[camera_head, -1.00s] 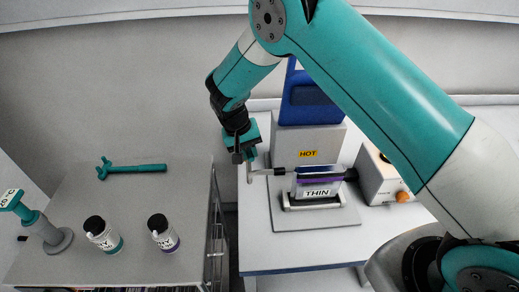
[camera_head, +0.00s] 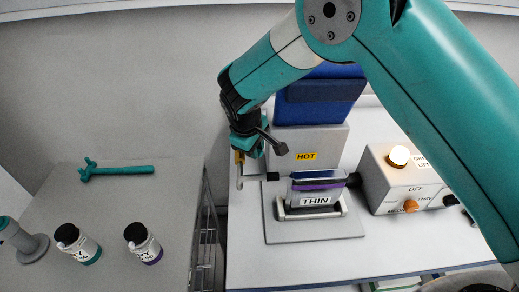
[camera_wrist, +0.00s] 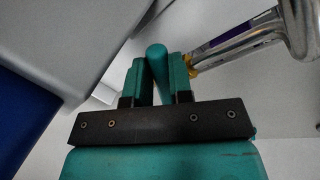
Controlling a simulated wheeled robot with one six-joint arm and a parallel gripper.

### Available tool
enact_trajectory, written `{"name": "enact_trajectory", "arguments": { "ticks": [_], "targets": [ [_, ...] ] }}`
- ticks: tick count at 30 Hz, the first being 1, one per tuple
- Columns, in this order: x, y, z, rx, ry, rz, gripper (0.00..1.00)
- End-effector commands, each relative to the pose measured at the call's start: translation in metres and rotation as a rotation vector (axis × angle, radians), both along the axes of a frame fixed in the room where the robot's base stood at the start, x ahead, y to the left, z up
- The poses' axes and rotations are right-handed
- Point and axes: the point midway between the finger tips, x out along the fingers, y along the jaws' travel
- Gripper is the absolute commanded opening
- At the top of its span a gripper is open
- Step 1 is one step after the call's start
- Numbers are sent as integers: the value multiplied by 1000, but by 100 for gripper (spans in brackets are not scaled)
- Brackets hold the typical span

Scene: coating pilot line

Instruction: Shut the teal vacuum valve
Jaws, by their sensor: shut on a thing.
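My gripper (camera_head: 245,147) is at the left side of the coating station, over a thin upright pipe (camera_head: 240,176). In the wrist view its two teal fingers (camera_wrist: 158,82) are closed around a rounded teal handle, the vacuum valve handle (camera_wrist: 157,56). A yellow brass-coloured fitting (camera_wrist: 191,63) sits just beyond the fingers, beside the shiny pipework (camera_wrist: 245,42). In the head view the brass-coloured part (camera_head: 239,157) shows just below my gripper, which hides the handle there. I cannot tell the valve's exact angle.
Right of my gripper stand a block labelled HOT (camera_head: 318,143), a holder labelled THIN (camera_head: 315,199) and a control box (camera_head: 400,180) with a glowing lamp. On the left table are a teal hammer-like tool (camera_head: 117,171) and two black-capped jars (camera_head: 77,243) (camera_head: 143,243).

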Motion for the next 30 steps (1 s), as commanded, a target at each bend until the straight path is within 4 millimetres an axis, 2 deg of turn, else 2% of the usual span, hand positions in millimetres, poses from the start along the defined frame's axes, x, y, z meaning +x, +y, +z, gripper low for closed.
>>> {"name": "enact_trajectory", "arguments": {
  "ticks": [9, 23, 24, 27, 30],
  "targets": [
    [5, 1, 2, 5, -6, 102, 0],
    [6, 1, 2, 6, -6, 115, 0],
    [6, 1, 2, 6, -6, 115, 23],
    [5, 0, 2, 5, -6, 115, 46],
    [5, 0, 1, 4, -4, 115, 46]
  ]
}}
